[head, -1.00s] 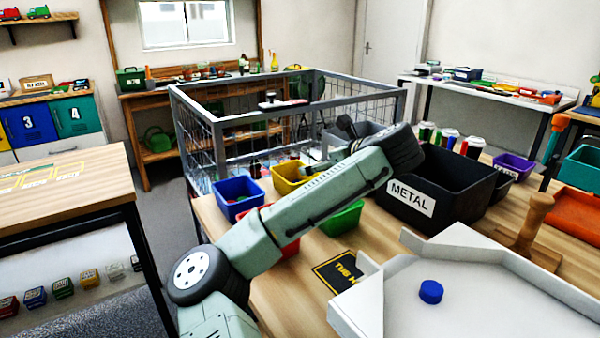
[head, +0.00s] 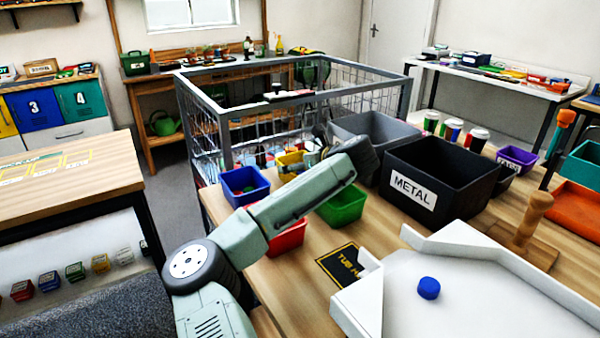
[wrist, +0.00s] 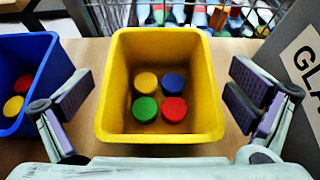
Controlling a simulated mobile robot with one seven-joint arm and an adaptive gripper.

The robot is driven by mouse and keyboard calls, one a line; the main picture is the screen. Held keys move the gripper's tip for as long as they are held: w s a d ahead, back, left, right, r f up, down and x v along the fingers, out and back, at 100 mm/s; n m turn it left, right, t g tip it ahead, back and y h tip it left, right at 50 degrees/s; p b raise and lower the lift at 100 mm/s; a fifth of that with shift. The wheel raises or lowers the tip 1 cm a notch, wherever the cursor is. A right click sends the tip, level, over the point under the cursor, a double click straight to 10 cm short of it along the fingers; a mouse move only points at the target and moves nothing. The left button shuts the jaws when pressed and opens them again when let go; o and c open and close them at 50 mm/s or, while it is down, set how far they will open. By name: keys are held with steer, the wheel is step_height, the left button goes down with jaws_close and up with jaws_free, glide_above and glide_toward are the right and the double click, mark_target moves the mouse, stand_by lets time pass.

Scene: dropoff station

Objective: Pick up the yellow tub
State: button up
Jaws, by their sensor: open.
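The yellow tub (wrist: 165,48) is upright on the wooden table in the middle of the wrist view, with several coloured caps on its floor. In the head view the yellow tub (head: 288,160) is mostly hidden behind my arm. My gripper (wrist: 160,100) is open, with one finger on each side of the tub and a gap to each wall. In the head view its fingers are largely hidden behind my wrist.
A blue tub (head: 243,184) stands left of the yellow one; red (head: 288,238) and green (head: 343,207) tubs stand nearer. The grey bin (head: 350,124) and black METAL bin (head: 450,160) are to the right. A wire cage (head: 215,130) stands behind.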

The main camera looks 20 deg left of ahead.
steer(key=shift+c, duration=0.6)
steer(key=c, duration=1.1)
